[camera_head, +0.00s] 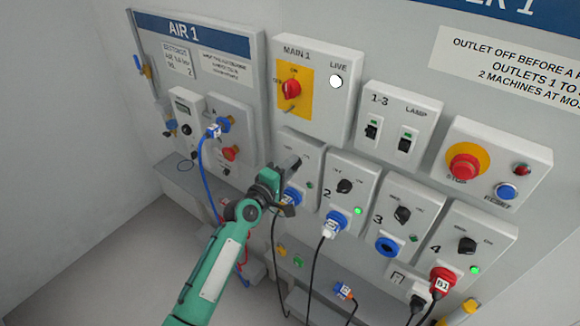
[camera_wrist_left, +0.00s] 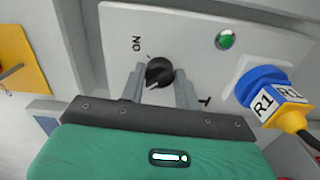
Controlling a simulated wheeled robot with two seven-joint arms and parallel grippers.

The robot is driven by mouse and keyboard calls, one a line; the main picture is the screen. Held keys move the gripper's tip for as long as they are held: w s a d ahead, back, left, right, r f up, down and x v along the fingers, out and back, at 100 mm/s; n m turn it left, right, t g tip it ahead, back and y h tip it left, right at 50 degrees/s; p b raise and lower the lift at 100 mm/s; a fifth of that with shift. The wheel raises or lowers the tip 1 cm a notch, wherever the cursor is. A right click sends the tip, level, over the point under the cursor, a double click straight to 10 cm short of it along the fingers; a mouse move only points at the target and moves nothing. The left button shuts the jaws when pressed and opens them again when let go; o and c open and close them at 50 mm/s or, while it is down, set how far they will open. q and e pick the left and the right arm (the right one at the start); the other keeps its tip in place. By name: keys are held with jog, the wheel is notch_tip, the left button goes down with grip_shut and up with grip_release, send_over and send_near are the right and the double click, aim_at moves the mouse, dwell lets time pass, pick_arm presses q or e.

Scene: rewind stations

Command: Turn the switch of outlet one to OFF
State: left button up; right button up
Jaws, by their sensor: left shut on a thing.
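The outlet one panel (camera_head: 312,151) is a light box in the lower row, left of outlet 2. Its switch is a round black knob (camera_wrist_left: 158,72), with "ON" printed to its upper left in the left wrist view. My left gripper (camera_wrist_left: 159,85) is shut on this knob, one grey finger on each side. In the head view my left gripper (camera_head: 291,163) covers the knob. Outlet one's green lamp (camera_wrist_left: 226,39) looks dull. The "OFF" print is hidden. My right gripper is not in view.
Outlet 2 (camera_head: 366,172) stands close to the right, with a lit green lamp and a blue plug. The MAIN 1 switch (camera_head: 291,88) is above. A red stop button (camera_head: 463,166) is at right. Cables hang below the outlets.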

pick_arm(q)
jog(key=shift+n, duration=0.4)
jog(key=o, duration=1)
jog(key=b+v, duration=0.3)
jog(key=v, duration=1.1)
jog(key=shift+w, duration=0.1)
